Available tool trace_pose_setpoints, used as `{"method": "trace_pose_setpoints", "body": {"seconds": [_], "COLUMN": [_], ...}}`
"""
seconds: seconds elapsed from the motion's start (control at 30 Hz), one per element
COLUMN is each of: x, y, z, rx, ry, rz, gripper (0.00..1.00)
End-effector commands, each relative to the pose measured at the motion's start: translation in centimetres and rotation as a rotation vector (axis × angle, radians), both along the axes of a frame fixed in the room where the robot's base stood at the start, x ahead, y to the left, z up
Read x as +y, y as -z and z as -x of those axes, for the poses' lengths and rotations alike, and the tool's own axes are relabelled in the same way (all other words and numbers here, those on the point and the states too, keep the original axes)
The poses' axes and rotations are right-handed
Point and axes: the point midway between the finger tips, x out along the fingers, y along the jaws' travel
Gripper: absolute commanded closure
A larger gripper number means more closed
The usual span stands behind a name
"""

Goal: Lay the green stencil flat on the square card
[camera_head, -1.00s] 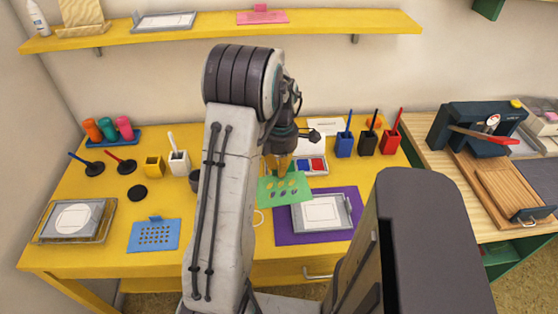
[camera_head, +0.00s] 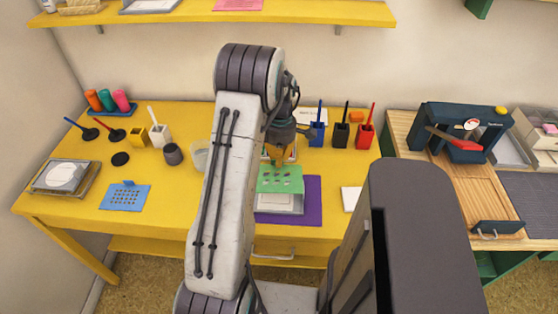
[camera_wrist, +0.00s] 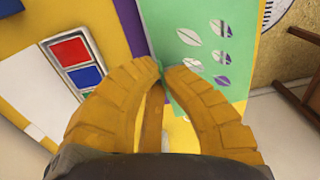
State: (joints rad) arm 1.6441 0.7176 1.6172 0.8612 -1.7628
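The green stencil (camera_head: 278,181), with leaf-shaped cutouts, hangs from my gripper (camera_head: 279,162) over a grey tray (camera_head: 284,211). The tray lies on a purple mat (camera_head: 312,198). A pale card (camera_head: 278,200) shows just below the stencil's near edge; most of it is hidden. The gap between stencil and card is hard to judge. In the wrist view, the yellow fingers of my gripper (camera_wrist: 161,64) close together at the edge of the green stencil (camera_wrist: 178,15). Another white card or sheet (camera_head: 351,198) lies right of the mat, partly hidden by my body.
Blue (camera_head: 317,133), black (camera_head: 341,136) and red (camera_head: 365,137) brush holders stand behind, to the right. A red-and-blue inkpad box lies just behind my gripper. A blue stencil (camera_head: 125,197) and a tray with a round white card (camera_head: 64,176) lie at left.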

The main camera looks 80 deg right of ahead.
Motion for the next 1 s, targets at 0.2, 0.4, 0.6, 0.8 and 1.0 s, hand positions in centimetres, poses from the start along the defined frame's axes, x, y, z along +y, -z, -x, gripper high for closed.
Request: {"method": "trace_pose_setpoints", "body": {"seconds": [0.2,0.4,0.6,0.8,1.0], "x": [-0.3,-0.2,-0.2,-0.2,-0.2], "y": [0.1,0.5,1.4,2.6,4.0], "z": [0.0,0.0,0.0,0.0,0.0], "rx": [0.002,0.002,0.002,0.002,0.002], "ry": [0.044,0.049,0.049,0.048,0.048], "rz": [-0.006,-0.009,-0.009,-0.010,-0.009], "gripper": [1.00,1.00,1.00,1.00,1.00]}}
